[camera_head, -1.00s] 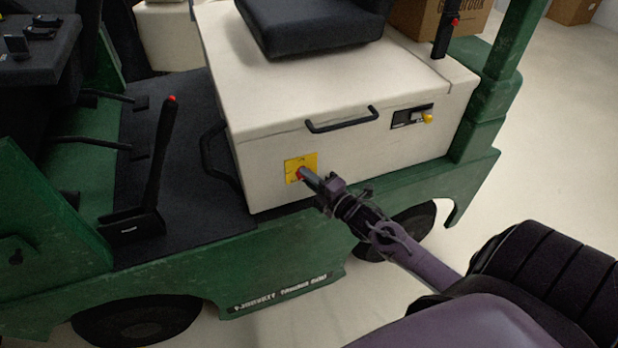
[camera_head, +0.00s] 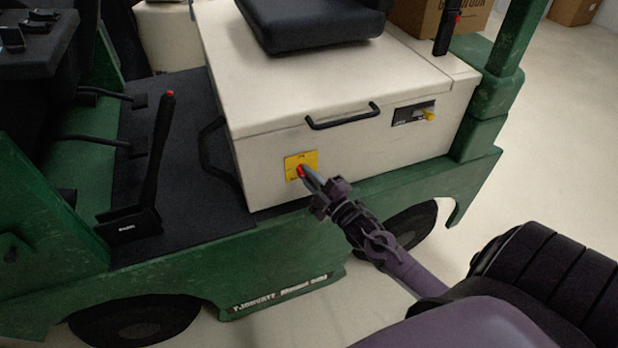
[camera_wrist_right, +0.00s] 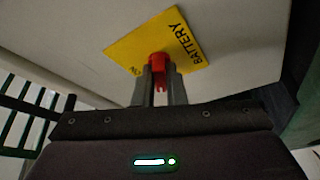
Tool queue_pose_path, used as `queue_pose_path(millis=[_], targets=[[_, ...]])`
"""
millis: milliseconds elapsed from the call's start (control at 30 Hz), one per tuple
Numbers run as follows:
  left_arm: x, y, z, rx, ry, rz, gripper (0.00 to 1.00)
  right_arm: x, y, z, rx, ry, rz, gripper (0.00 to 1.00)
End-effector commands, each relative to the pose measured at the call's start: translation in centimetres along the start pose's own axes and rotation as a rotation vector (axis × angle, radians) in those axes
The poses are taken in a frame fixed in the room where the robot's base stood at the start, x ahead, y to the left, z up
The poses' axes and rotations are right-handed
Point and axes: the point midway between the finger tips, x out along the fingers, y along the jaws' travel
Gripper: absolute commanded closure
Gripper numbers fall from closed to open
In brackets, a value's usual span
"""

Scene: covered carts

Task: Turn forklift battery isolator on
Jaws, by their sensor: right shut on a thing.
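The battery isolator is a red knob (camera_wrist_right: 158,62) on a yellow plate (camera_head: 300,160) on the cream side panel of the forklift. The plate also shows in the right wrist view (camera_wrist_right: 126,42), with the word BATTERY on it. My right gripper (camera_head: 306,172) is at the knob, and in the right wrist view its two fingers (camera_wrist_right: 158,78) are shut on the red knob from both sides. The fingers hide part of the knob. My left gripper is not in view.
The forklift's green body (camera_head: 240,262) runs below the panel. A black handle (camera_head: 343,117) and a yellow-knobbed latch (camera_head: 430,115) sit above and to the right. A black lever with a red tip (camera_head: 158,150) stands to the left.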

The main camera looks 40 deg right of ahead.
Motion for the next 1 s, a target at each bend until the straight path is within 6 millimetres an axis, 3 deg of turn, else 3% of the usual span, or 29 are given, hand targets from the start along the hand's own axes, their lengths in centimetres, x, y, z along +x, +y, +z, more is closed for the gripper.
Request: queue_pose_path(millis=[200,1000], targets=[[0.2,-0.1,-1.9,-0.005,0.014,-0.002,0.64,-0.1,-0.4,0.1,0.196,-0.002,0.080,1.00],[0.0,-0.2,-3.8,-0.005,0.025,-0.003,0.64,0.0,-0.7,-0.2,0.851,-0.004,0.351,1.00]])
